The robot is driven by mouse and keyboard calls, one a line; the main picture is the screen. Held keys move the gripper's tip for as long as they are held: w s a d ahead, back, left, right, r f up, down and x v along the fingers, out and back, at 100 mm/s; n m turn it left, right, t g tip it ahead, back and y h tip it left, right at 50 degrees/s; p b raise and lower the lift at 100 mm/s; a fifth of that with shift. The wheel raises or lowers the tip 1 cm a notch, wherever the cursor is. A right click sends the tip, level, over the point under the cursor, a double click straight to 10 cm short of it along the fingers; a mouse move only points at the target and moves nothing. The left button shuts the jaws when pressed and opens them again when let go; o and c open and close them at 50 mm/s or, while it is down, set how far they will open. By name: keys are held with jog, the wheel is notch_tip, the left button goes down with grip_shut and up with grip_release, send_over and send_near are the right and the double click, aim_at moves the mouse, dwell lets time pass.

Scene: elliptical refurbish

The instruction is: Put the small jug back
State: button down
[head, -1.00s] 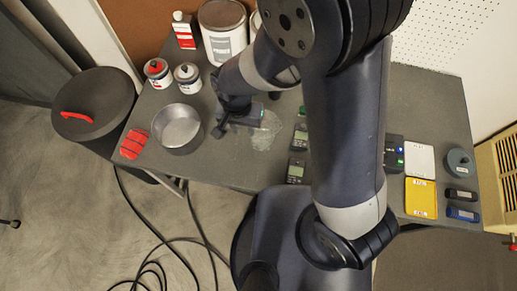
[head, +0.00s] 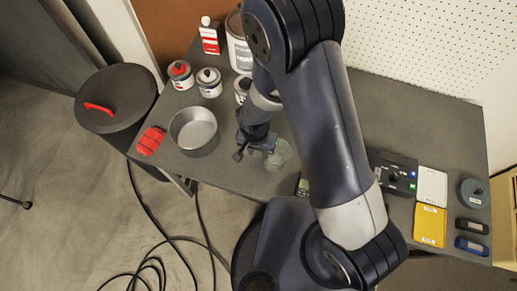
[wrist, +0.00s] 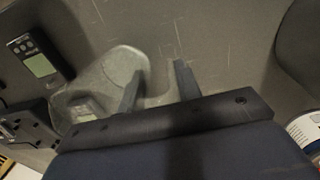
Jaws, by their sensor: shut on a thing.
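The small jug (head: 279,154) is clear and see-through. In the head view it is at my gripper (head: 266,147), over the middle of the workbench. In the wrist view the jug (wrist: 118,65) shows as a pale, rounded clear body at the left finger. My gripper (wrist: 158,78) is shut on the jug, with its two fingers a short gap apart. The part between the fingers is too faint to make out clearly. I cannot tell whether the jug touches the bench or hangs just above it.
A metal bowl (head: 193,131) stands left of the gripper on the workbench (head: 238,178). Paint tins (head: 209,82) and a red-and-white bottle (head: 209,38) stand behind. A handheld meter (wrist: 38,55) lies near the jug. A yellow case (head: 430,225) lies at right.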

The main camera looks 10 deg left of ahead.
jog(key=shift+f, duration=0.2)
jog(key=c, duration=1)
grip_release()
jog(key=shift+r, duration=0.1)
jog(key=shift+r, duration=0.2)
jog(key=r, duration=0.8)
jog(key=r+b, duration=0.1)
jog(key=r, duration=0.2)
jog(key=shift+a+r, duration=0.35)
jog(key=shift+r, duration=0.05)
jog(key=shift+o, duration=0.3)
